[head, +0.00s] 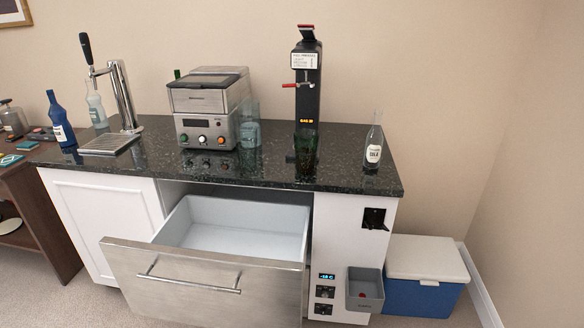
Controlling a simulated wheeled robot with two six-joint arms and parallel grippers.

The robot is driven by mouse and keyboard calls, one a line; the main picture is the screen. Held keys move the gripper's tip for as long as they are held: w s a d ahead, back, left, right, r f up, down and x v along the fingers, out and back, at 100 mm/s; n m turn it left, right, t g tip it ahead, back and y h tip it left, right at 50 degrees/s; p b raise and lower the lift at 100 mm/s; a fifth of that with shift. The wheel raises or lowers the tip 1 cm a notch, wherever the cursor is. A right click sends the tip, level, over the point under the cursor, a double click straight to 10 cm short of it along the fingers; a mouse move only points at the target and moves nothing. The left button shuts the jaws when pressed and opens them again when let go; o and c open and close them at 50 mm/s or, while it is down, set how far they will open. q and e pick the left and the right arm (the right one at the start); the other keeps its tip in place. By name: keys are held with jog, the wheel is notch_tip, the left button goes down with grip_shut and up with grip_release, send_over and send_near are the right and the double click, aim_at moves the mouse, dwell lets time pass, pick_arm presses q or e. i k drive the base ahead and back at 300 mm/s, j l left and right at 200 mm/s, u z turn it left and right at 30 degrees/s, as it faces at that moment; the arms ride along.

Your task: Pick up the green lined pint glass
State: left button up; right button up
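A dark green glass (305,146), which looks like the green pint glass, stands upright on the black counter in front of the tall black dispenser. Its lines are too small to make out. A clear bluish glass (250,132) stands to its left, beside the silver machine. Neither of my grippers is in view.
The black dispenser (307,85) stands just behind the green glass. A clear bottle (374,145) is to its right. The silver machine (209,107) and beer tap (122,95) are left on the counter (345,170). An open drawer (205,270) juts out below. A blue cooler (425,292) sits on the floor at right.

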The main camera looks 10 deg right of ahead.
aim_at(305, 141)
jog(key=i+l, duration=0.2)
jog(key=l, duration=0.2)
jog(key=i+l, duration=0.2)
jog(key=l, duration=0.15)
jog(key=i+l, duration=0.2)
jog(key=l, duration=0.2)
jog(key=i+l, duration=0.2)
jog(key=l, duration=0.2)
jog(key=i+l+u, duration=0.1)
jog(key=l, duration=0.25)
jog(key=i, duration=0.1)
